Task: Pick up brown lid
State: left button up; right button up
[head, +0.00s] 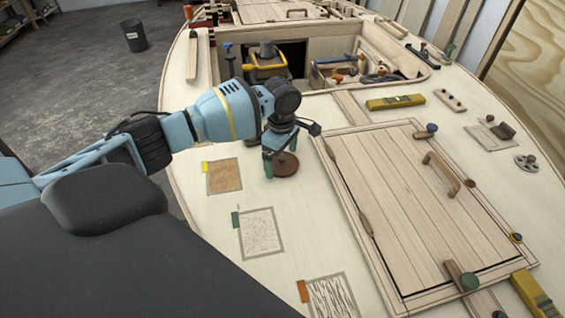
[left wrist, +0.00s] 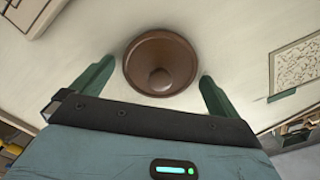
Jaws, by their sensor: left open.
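The brown lid (head: 286,166) is a round disc lying on the pale plywood deck, left of the hatch. In the left wrist view the brown lid (left wrist: 160,64) shows whole, with a round knob at its middle. My left gripper (head: 281,160) points down over the lid and hides part of it in the head view. In the left wrist view its two green fingers (left wrist: 155,90) are apart, one on each side of the lid's near part. Nothing is held between them. My right gripper is not in view.
Sandpaper-like sheets (head: 224,176) lie on the deck left of and below the lid. A planked hatch (head: 415,195) with a wooden handle is to the right. A yellow level (head: 395,103) and an open cockpit with tools (head: 350,70) lie beyond.

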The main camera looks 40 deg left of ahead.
aim_at(282, 156)
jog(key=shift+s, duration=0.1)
pick_arm(q)
jog(key=c, duration=0.8)
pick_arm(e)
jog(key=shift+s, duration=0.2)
pick_arm(q)
jog(key=shift+o, duration=0.2)
notch_tip(282, 156, up, 9)
jog(key=shift+p, duration=0.7)
jog(key=shift+r, duration=0.45)
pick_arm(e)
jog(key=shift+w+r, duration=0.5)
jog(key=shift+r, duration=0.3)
pick_arm(q)
jog(key=shift+r, duration=0.15)
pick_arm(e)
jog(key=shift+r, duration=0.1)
